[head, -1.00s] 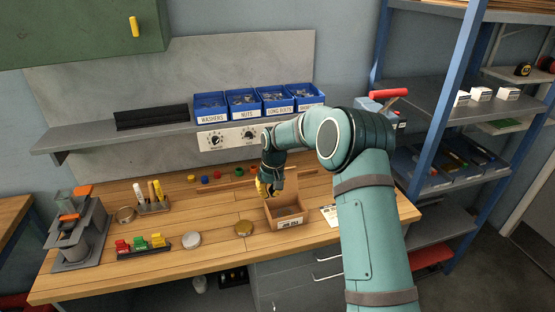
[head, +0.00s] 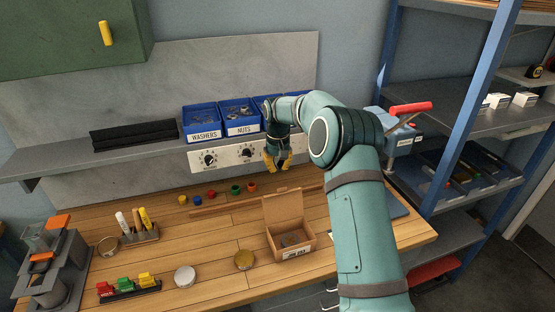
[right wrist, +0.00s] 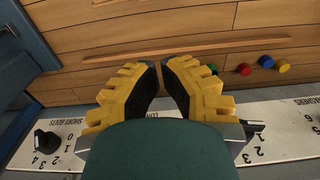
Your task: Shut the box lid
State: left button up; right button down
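The small cardboard box (head: 312,243) stands on the wooden bench, with small dark contents inside. Its lid (head: 283,207) is open, standing up at the back and leaning slightly rearward. My right gripper (head: 278,166) is above and behind the lid, in front of the control panel, apart from the box. In the right wrist view its two yellow fingers (right wrist: 162,68) have a narrow gap between their tips and hold nothing. The box does not show in that view. My left gripper is not in view.
Blue bins (head: 202,124) stand on the shelf behind, above a panel with knobs (head: 247,153). A wooden strip (head: 235,204) and coloured caps (head: 210,193) lie behind the box. Bench is clear between tin and strip.

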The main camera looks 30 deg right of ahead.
aim_at(284, 205)
jog(key=shift+s+a+f, duration=0.2)
jog(key=shift+s+f, duration=0.65)
jog(key=shift+f, duration=0.2)
jog(key=shift+s+a+f, duration=0.15)
jog(key=shift+s+f, duration=0.65)
jog(key=shift+f, duration=0.25)
